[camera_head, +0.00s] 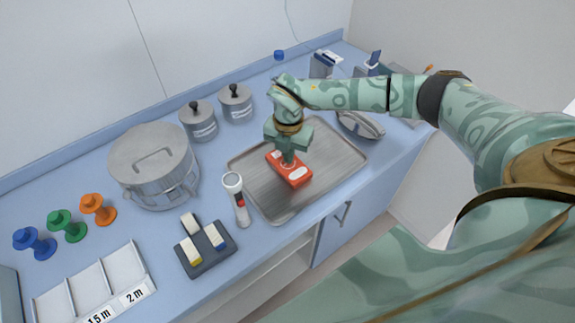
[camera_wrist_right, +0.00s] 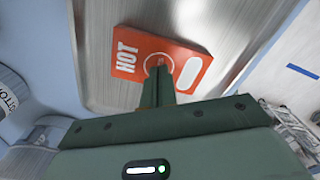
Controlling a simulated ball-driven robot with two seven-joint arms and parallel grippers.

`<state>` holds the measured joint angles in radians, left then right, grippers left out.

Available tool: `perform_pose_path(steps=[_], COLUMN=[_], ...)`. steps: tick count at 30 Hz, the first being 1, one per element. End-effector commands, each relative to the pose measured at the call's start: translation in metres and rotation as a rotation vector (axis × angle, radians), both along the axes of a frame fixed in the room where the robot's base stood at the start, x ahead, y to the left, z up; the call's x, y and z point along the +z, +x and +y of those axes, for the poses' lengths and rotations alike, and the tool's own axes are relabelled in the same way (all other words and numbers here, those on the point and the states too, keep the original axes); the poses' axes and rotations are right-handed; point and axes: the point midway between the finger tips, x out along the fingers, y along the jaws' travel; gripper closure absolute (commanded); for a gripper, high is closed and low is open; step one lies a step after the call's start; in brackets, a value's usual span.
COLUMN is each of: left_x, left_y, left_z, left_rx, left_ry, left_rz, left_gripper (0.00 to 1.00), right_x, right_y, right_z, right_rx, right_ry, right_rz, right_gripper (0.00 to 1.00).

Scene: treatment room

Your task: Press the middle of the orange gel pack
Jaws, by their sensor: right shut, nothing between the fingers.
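The orange gel pack (camera_head: 297,178) lies flat on the grey metal tray (camera_head: 264,200). In the right wrist view the pack (camera_wrist_right: 190,50) shows the word HOT, a white oval patch and a circle mark at its middle. My right gripper (camera_head: 289,161) points down over the pack, its fingers shut and empty. In the right wrist view its fingertips (camera_wrist_right: 160,66) overlap the circle mark. I cannot tell for sure whether they touch the pack. My left gripper is not in view.
A large steel pot (camera_head: 153,165) and two lidded canisters (camera_head: 198,122) stand behind. A grey dish (camera_head: 360,124) sits right of the tray. The counter's front edge is close to the tray.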

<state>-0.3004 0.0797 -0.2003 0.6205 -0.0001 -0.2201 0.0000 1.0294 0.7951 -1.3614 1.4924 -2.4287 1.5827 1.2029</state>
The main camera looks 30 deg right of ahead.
Motion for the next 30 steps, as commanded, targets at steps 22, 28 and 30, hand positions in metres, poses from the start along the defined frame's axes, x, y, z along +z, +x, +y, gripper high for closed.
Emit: perform_pose_path(steps=[22, 28, 30], left_x=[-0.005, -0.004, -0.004], left_y=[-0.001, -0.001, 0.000], left_z=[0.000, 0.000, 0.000], left_rx=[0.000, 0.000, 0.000], left_ry=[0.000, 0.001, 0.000], left_rz=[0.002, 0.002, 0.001], left_gripper=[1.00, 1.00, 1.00], right_x=[-0.012, -0.012, -0.013], right_y=[0.000, -0.001, -0.001], right_z=[0.000, 0.000, 0.000], right_rx=[0.001, 0.001, 0.001], right_ry=[-0.001, 0.000, -0.001], right_rz=[0.001, 0.002, 0.003], right_gripper=[1.00, 1.00, 1.00])
